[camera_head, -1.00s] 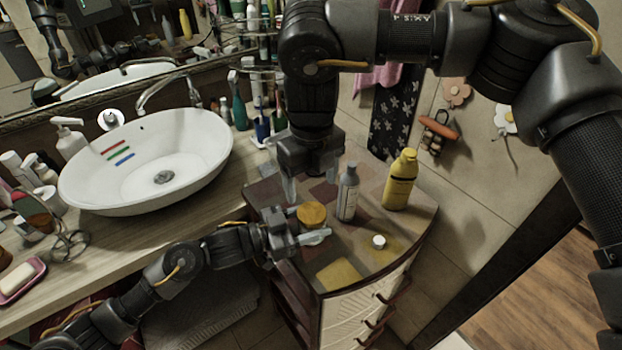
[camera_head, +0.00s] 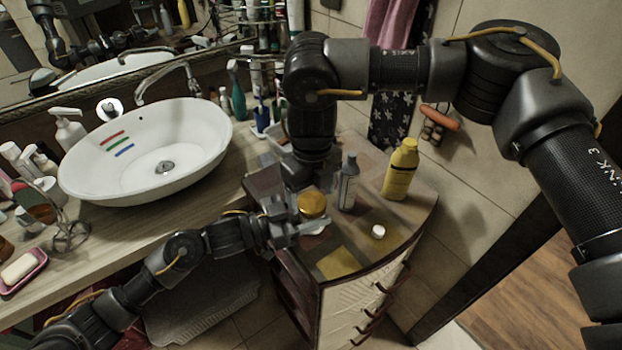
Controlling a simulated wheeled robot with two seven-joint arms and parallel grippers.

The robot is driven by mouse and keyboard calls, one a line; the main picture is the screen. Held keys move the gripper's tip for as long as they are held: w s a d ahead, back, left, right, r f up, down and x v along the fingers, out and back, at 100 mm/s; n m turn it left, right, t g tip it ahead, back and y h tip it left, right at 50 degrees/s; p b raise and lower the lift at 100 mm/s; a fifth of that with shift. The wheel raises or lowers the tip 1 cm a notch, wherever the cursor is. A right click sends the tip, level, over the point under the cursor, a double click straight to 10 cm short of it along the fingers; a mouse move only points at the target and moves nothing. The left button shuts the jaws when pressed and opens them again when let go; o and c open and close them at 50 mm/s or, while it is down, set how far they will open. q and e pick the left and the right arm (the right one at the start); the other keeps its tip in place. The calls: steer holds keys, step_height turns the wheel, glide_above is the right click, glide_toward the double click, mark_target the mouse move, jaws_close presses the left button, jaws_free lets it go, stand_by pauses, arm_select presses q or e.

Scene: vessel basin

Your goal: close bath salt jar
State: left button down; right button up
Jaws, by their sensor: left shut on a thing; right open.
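The bath salt jar (camera_head: 312,206) stands on the corner cabinet top, with a round amber top and a pale lower part. I cannot tell whether the amber part is a lid or the contents. My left gripper (camera_head: 308,228) reaches in from the left and is shut on the jar low on its near side. My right gripper (camera_head: 299,188) points down, open, close behind and left of the amber top. Its fingertips are small and partly hidden, so contact is unclear. A small white cap (camera_head: 378,231) lies on the cabinet to the right.
A grey bottle (camera_head: 348,184) stands just right of the jar, and a yellow bottle (camera_head: 400,170) farther right. A yellow square (camera_head: 338,263) marks the cabinet's front. The white basin (camera_head: 150,160) and counter are on the left. The cabinet's right front is mostly clear.

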steer(key=shift+f, duration=0.7)
steer(key=c, duration=1)
steer(key=m, duration=0.4)
steer(key=shift+m, duration=0.3)
steer(key=m, duration=0.9)
steer(key=shift+m, duration=0.4)
steer(key=m, duration=0.3)
steer(key=o, duration=1.2)
steer(key=shift+r, duration=0.1)
